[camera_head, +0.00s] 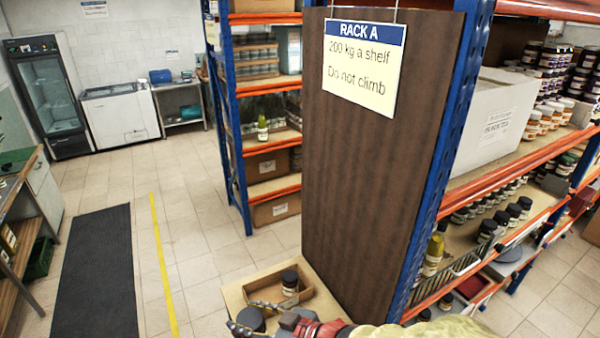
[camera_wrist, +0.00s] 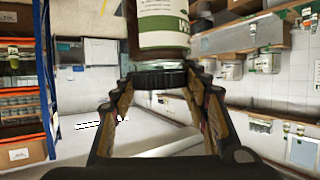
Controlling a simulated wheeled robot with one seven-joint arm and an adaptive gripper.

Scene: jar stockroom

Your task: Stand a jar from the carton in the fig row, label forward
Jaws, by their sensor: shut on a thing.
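My gripper (camera_wrist: 158,105) is shut on a jar (camera_wrist: 163,25) with a black lid, a cream label and a green band. Rows of jars (camera_head: 490,228) stand on the rack at right; I cannot read which is fig.
A brown end panel with a sign (camera_head: 361,68) stands between the carton and the rack shelves. A white box (camera_head: 492,118) sits on the upper shelf (camera_head: 470,185). Another rack (camera_head: 232,130) stands behind.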

